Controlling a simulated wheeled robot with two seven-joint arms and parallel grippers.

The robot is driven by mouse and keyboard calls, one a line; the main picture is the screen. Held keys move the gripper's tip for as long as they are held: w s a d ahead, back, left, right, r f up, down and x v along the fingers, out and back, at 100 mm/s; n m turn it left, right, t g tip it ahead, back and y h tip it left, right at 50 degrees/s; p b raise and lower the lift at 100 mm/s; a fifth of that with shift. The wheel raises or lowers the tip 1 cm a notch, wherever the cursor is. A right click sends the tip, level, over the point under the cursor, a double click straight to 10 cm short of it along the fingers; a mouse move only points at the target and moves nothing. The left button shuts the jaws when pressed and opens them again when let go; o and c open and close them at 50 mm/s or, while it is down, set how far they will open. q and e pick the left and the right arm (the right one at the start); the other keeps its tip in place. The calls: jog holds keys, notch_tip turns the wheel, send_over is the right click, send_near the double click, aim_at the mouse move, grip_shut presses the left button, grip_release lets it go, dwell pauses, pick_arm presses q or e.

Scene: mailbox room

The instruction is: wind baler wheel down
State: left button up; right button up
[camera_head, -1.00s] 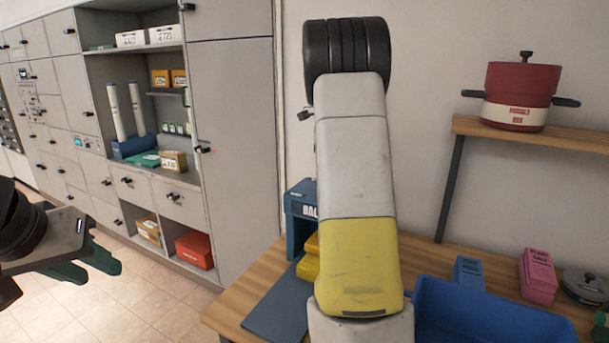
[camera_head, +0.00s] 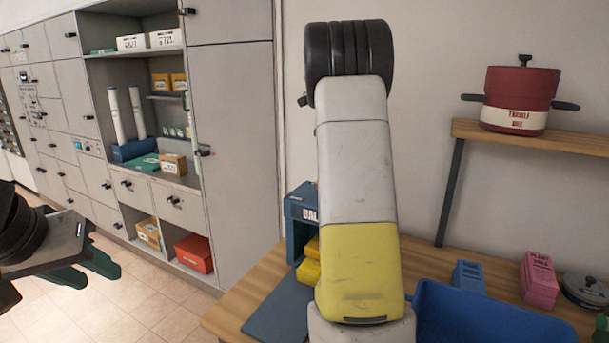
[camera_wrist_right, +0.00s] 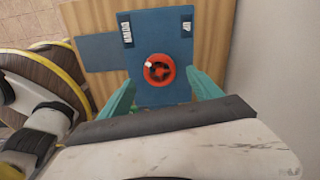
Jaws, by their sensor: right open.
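The blue baler (camera_head: 301,205) stands on the wooden table, mostly hidden behind my right arm in the head view. In the right wrist view I look down on the blue top of the baler (camera_wrist_right: 160,35), with its red wheel (camera_wrist_right: 159,69) near the middle. My right gripper (camera_wrist_right: 160,90) is open, its teal fingers apart, one on each side of the wheel in the picture. I cannot tell how far above the wheel they are. My left gripper (camera_head: 92,268) is at the left edge of the head view, away from the table, with teal fingers; its opening is unclear.
Yellow blocks (camera_head: 308,268) sit by the baler. A blue bin (camera_head: 480,318), blue cards (camera_head: 468,276), a pink stack (camera_head: 538,279) and a dark lidded pot (camera_head: 583,289) are on the table's right. A red pot (camera_head: 519,92) stands on a wooden shelf (camera_head: 540,136). The wall is close behind.

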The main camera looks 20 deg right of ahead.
jog(key=shift+r, duration=1.5)
